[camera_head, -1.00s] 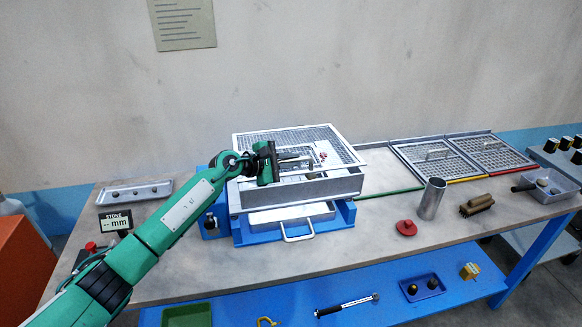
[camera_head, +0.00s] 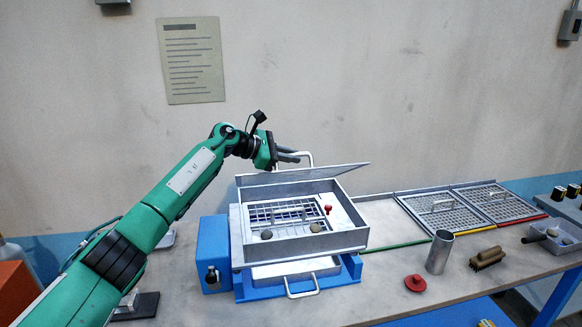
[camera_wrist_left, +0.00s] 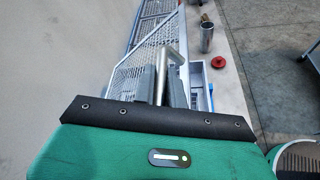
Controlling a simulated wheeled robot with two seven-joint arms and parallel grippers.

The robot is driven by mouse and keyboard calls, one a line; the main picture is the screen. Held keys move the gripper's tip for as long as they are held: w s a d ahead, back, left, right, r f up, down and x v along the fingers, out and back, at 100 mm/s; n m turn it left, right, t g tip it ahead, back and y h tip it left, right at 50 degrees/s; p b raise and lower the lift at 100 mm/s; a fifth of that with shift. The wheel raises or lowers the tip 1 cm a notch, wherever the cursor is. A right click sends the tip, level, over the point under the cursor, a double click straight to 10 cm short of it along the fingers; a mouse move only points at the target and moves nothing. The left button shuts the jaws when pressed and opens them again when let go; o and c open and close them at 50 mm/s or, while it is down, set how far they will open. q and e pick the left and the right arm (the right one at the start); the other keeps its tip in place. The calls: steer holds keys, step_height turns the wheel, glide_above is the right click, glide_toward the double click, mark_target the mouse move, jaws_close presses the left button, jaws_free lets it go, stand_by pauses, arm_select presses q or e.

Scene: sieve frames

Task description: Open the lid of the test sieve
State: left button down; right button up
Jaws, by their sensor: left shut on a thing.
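The test sieve (camera_head: 345,240) is a square metal box on a blue base in the head view. Its lid (camera_head: 320,171) is raised and tilted, seen nearly edge-on along the rear of the box. My left gripper (camera_head: 291,156) is shut on the lid handle (camera_head: 308,155), a bent metal bar behind the lid. In the left wrist view, the handle (camera_wrist_left: 173,56) runs between my fingers (camera_wrist_left: 161,84), with the lid mesh (camera_wrist_left: 151,40) beside it. My right gripper is out of view.
A tray with a handle (camera_head: 300,285) protrudes below the sieve. To its right stand a red knobbed disc (camera_head: 415,283), a metal cylinder (camera_head: 439,252) and a brush (camera_head: 487,258). Spare mesh frames (camera_head: 445,212) lie behind them. The wall is close behind the table.

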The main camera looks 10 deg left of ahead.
arm_select(q)
steer(key=shift+w+a+r, duration=0.1)
steer(key=shift+w+r, duration=0.2)
steer(key=shift+r, duration=0.05)
steer(key=c, duration=1.5)
jaws_free()
steer(key=shift+o, duration=0.2)
steer(key=shift+a, duration=0.1)
